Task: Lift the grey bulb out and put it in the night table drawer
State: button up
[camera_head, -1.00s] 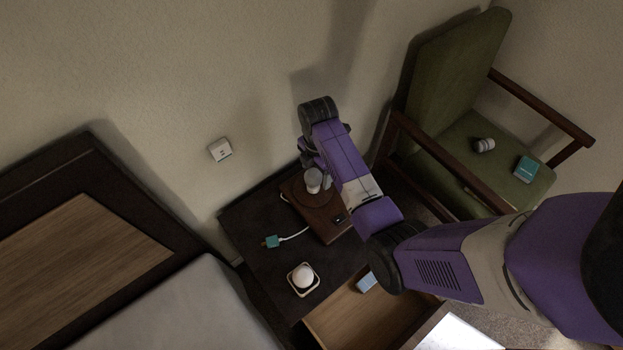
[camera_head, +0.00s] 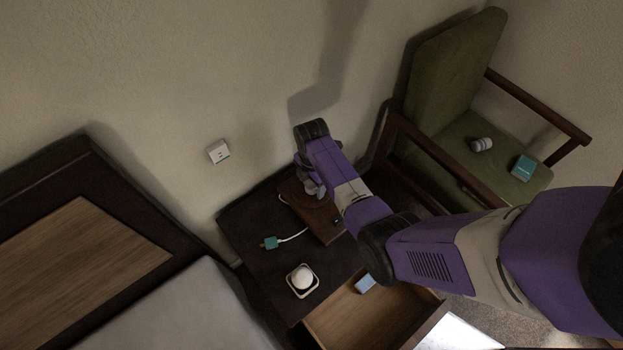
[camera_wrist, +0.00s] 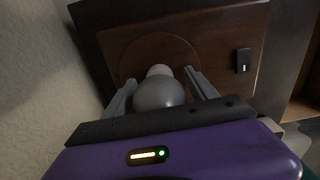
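The grey bulb (camera_wrist: 160,94) stands in the wooden lamp base (camera_wrist: 215,55), its paler neck pointing down to the round disc. My gripper (camera_wrist: 160,78) is over it, with one finger on each side and the fingers spread; I see no clear grip on it. In the head view my gripper (camera_head: 311,187) mostly hides the bulb, above the lamp base (camera_head: 328,229) on the night table (camera_head: 250,215). The night table drawer (camera_head: 335,325) is pulled open, with a light blue box (camera_head: 365,282) inside.
The green chair (camera_head: 455,80) holds a pale bulb (camera_head: 481,144) and teal box (camera_head: 522,167). The wall is close behind.

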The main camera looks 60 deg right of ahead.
jog(key=c, duration=0.9)
jog(key=shift+c, duration=0.2)
jog(key=shift+r, duration=0.1)
notch_tip(320, 180, up, 20)
jog(key=shift+p, duration=0.8)
